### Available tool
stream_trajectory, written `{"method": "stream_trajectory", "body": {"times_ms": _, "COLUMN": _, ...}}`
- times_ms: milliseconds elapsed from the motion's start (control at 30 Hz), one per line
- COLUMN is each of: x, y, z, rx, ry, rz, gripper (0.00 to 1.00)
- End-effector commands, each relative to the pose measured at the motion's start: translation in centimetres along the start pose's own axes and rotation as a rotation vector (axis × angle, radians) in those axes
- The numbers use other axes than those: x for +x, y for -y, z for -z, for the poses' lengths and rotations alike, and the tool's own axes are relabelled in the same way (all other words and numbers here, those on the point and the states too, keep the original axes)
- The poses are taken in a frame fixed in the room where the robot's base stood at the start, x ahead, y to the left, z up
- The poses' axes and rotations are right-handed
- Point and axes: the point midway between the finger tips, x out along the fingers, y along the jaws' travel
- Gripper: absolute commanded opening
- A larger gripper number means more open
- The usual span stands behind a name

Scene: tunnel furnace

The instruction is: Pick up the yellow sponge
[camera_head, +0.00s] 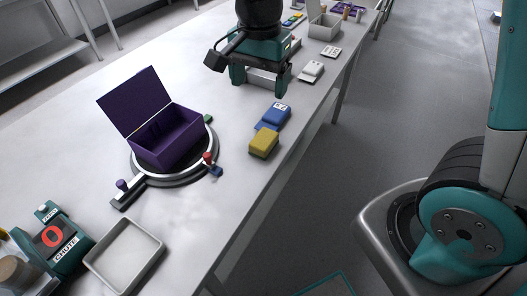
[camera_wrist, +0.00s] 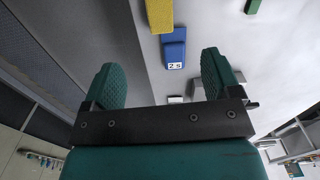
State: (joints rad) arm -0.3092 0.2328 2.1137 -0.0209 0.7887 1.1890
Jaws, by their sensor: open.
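The yellow sponge (camera_head: 263,145) lies on the white table near its right edge. It shows cut off at the top of the wrist view (camera_wrist: 159,14). A blue block with a white number label (camera_head: 268,123) lies just behind it; the wrist view shows this block (camera_wrist: 174,52) with a "25" label. My gripper (camera_head: 261,88) is open and empty above the table, farther back than the sponge and blue block. Its two teal fingers (camera_wrist: 162,72) stand wide apart in the wrist view, with the sponge beyond the fingertips.
An open purple box (camera_head: 180,137) stands on a round turntable left of the sponge. A shallow grey tray (camera_head: 124,257) and a teal device marked "CHUTE" (camera_head: 60,240) are at the front left. A pale labelled object (camera_head: 311,71) lies right of my gripper. Table around the sponge is mostly clear.

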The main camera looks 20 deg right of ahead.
Motion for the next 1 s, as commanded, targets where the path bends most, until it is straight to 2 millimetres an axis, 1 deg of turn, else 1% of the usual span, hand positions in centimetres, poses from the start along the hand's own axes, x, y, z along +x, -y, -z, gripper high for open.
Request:
{"method": "stream_trajectory", "body": {"times_ms": 33, "x": 1.0, "y": 0.3, "z": 0.4, "rx": 0.041, "ry": -0.007, "rz": -0.009, "gripper": 0.83}}
{"method": "stream_trajectory", "body": {"times_ms": 133, "x": 2.3, "y": 0.3, "z": 0.7, "rx": 0.079, "ry": -0.011, "rz": -0.017, "gripper": 0.83}}
{"method": "stream_trajectory", "body": {"times_ms": 267, "x": 5.0, "y": 0.2, "z": 0.7, "rx": 0.080, "ry": -0.010, "rz": -0.019, "gripper": 0.83}}
{"method": "stream_trajectory", "body": {"times_ms": 400, "x": 8.2, "y": 0.1, "z": 0.8, "rx": 0.079, "ry": -0.010, "rz": -0.019, "gripper": 0.83}}
{"method": "stream_trajectory", "body": {"times_ms": 500, "x": 10.3, "y": 0.0, "z": 0.8, "rx": 0.079, "ry": -0.010, "rz": -0.017, "gripper": 0.83}}
{"method": "stream_trajectory", "body": {"times_ms": 600, "x": 11.8, "y": 0.0, "z": 0.8, "rx": 0.079, "ry": -0.010, "rz": -0.016, "gripper": 0.83}}
{"method": "stream_trajectory", "body": {"times_ms": 867, "x": 13.8, "y": -0.1, "z": 0.8, "rx": 0.078, "ry": -0.010, "rz": -0.016, "gripper": 0.83}}
{"method": "stream_trajectory", "body": {"times_ms": 1000, "x": 15.9, "y": -0.4, "z": 0.8, "rx": 0.078, "ry": -0.010, "rz": -0.016, "gripper": 0.83}}
